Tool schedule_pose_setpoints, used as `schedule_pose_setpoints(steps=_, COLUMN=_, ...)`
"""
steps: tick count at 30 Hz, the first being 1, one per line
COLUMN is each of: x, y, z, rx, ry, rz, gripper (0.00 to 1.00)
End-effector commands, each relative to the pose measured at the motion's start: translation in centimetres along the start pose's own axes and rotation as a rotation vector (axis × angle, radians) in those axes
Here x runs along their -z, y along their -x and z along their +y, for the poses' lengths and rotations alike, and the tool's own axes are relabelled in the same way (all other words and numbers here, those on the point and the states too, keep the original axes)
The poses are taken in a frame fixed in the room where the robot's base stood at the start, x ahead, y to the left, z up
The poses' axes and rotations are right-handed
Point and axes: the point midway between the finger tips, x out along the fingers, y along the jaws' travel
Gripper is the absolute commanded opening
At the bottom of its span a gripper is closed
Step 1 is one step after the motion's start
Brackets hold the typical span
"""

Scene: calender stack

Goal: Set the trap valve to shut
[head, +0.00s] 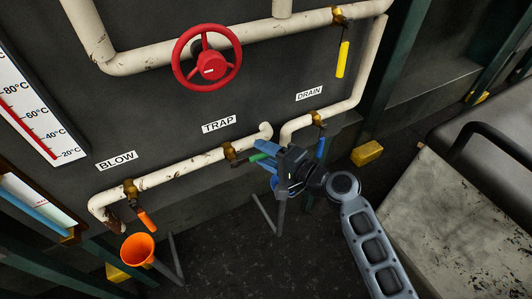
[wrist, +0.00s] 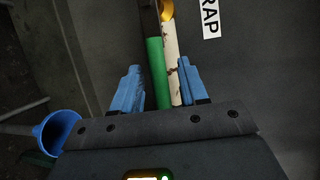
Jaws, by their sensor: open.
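The trap valve has a brass body (head: 229,152) on the lower cream pipe, below the TRAP label (head: 219,124). Its green lever (head: 256,157) points right, roughly along the pipe; most of it is hidden by my gripper in the head view. My gripper (head: 263,156) is at the lever with its blue fingers apart. In the wrist view the green lever (wrist: 157,75) runs between the open fingers, beside the pipe (wrist: 173,70), with a gap visible on the left. I cannot tell whether the right finger touches the pipe.
The blow valve's orange lever (head: 147,220) hangs at left above an orange funnel (head: 138,249). The drain valve's blue lever (head: 320,149) hangs just right of my gripper. A blue funnel (wrist: 57,131) is below left. A red wheel (head: 207,57) is above. A worn bench (head: 450,220) stands right.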

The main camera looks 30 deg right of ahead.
Motion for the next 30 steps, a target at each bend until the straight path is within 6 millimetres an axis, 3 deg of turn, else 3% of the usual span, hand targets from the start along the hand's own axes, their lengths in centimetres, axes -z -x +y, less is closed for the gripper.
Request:
schedule_pose_setpoints(steps=14, x=0.00, y=0.04, z=0.01, rx=0.000, ry=0.000, rz=0.000, gripper=0.00)
schedule_pose_setpoints(steps=30, x=0.03, y=0.01, z=0.23, rx=0.004, ry=-0.011, rz=-0.002, gripper=0.00)
